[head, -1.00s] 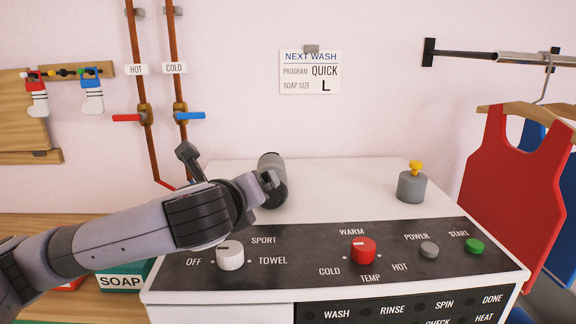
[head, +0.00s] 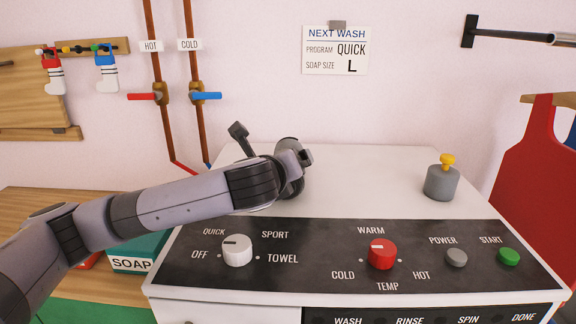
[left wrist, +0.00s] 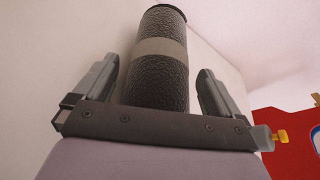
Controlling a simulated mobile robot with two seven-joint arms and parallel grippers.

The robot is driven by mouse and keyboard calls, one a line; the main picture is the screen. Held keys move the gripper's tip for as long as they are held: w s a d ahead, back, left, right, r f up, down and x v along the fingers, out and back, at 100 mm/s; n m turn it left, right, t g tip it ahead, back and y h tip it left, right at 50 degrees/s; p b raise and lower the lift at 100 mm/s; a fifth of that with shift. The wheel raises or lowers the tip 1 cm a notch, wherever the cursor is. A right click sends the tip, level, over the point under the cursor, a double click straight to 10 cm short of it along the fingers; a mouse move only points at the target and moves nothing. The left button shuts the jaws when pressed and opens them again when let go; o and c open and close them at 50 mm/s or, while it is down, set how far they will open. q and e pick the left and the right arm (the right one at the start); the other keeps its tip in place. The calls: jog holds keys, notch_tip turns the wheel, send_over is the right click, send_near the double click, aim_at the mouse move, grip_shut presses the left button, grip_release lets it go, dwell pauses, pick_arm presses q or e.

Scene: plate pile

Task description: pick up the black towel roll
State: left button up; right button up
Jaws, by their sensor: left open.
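The black towel roll (left wrist: 160,85) is a dark, textured cylinder with a grey-beige band around its middle. In the left wrist view it lies between the two fingers of my left gripper (left wrist: 160,92), which is open, with a gap visible on each side. In the head view the roll (head: 288,147) is on the white machine top, mostly hidden behind my left gripper (head: 275,150). My right gripper is in neither view.
The white washing machine top (head: 370,180) is clear to the right, up to a grey cylinder with a yellow knob (head: 441,182). The control panel (head: 320,258) with dials and buttons runs along the front. A soap box (head: 135,258) stands to the left.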

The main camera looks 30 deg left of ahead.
pick_arm(q)
jog(key=shift+w, duration=0.2)
jog(key=c, duration=1.2)
jog(key=shift+o, duration=0.2)
